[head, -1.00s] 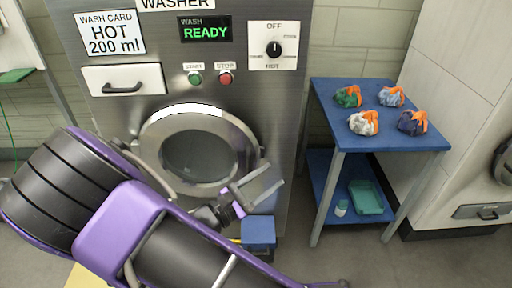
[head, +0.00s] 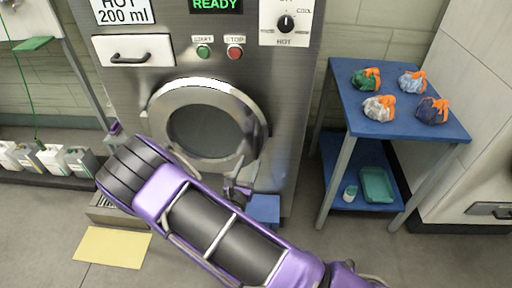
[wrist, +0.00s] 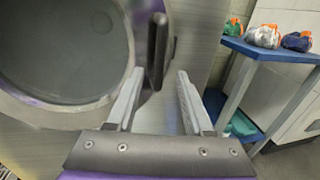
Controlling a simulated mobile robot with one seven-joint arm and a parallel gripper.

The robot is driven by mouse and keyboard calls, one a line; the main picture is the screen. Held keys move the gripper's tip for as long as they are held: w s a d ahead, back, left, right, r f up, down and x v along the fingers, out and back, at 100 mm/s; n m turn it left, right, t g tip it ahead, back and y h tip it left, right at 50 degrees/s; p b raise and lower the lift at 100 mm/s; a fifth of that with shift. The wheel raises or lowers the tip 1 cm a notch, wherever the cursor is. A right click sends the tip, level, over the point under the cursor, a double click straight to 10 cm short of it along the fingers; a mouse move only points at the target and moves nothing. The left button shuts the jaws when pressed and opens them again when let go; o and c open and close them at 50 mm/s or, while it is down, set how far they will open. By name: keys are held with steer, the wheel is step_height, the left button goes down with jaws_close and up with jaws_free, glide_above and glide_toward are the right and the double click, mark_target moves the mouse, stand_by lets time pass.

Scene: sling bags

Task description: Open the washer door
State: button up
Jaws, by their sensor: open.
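The washer door (head: 255,100) is a round silver ring with dark glass on the washer's front, and it looks closed. It also fills the left of the wrist view (wrist: 60,50). Its dark upright bar handle (wrist: 157,50) is at the door's right edge. My gripper (wrist: 160,75) is open, with one finger on each side of the handle's lower end in the picture. I cannot tell whether the handle is between the fingers or just beyond them. In the head view my gripper (head: 238,188) is at the door's lower right and partly hidden by my arm.
A blue table (head: 345,85) with several small bags stands to the right; its lower shelf holds a teal tray (head: 375,185). A blue box (head: 263,208) is low by the washer. Jugs (head: 50,158) stand at left. A yellow mat (head: 112,246) lies on the floor.

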mark_target(255, 149)
steer(key=x, duration=0.8)
steer(key=shift+w, duration=0.1)
steer(key=shift+c, duration=0.2)
jaws_close()
stand_by(1.0)
